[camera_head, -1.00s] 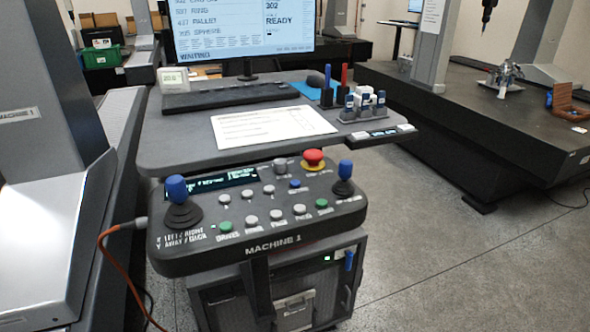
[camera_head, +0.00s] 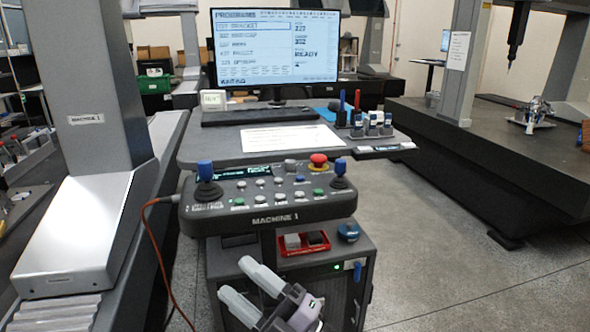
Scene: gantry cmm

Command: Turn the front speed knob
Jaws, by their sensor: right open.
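The control console marked MACHINE 1 (camera_head: 278,219) stands in the middle, with two blue-topped joysticks, a red stop button (camera_head: 318,160) and several small buttons. A small grey knob (camera_head: 291,164) sits near its back edge. A round blue knob-like part (camera_head: 348,232) is on the cabinet top, below the console's right end. I cannot read a speed label on either one. My right gripper (camera_head: 237,278) is open and empty at the bottom, in front of the cabinet, with its pale fingers pointing up and left. It is apart from the console and both knobs. My left gripper is out of view.
A red tray (camera_head: 304,252) with a light and a dark block lies on the cabinet top (camera_head: 240,256). An orange cable (camera_head: 158,250) hangs left of the console. The desk (camera_head: 215,147) behind holds a monitor (camera_head: 275,50), paper and pen holders. Open floor lies right.

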